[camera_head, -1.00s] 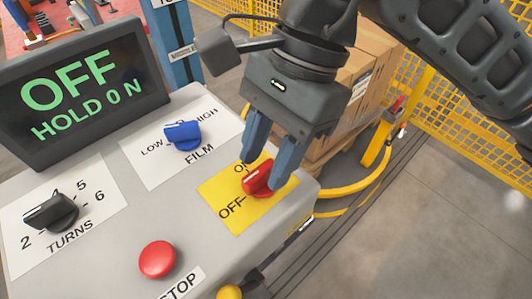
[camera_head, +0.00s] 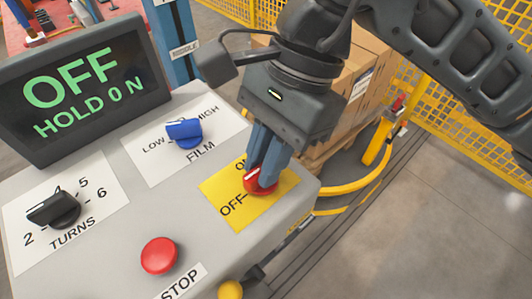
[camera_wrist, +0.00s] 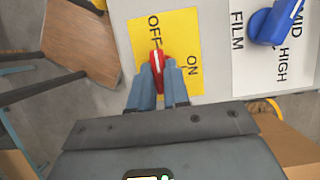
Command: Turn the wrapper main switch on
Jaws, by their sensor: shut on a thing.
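The red main switch knob (camera_head: 258,182) sits on a yellow plate (camera_head: 228,198) marked OFF and ON, at the right of the grey control panel. My gripper (camera_head: 266,172) is shut on the knob from above. In the wrist view the blue fingers (camera_wrist: 160,82) flank the red knob (camera_wrist: 158,62), whose white line points toward the OFF side. My fingers partly hide the knob and the ON label in the head view.
The panel also bears a blue FILM knob (camera_head: 184,132), a black TURNS knob (camera_head: 55,208) and a red STOP button (camera_head: 159,256). Boxes (camera_head: 365,75) and yellow mesh fencing (camera_head: 470,65) stand behind. Grey floor lies open at the right.

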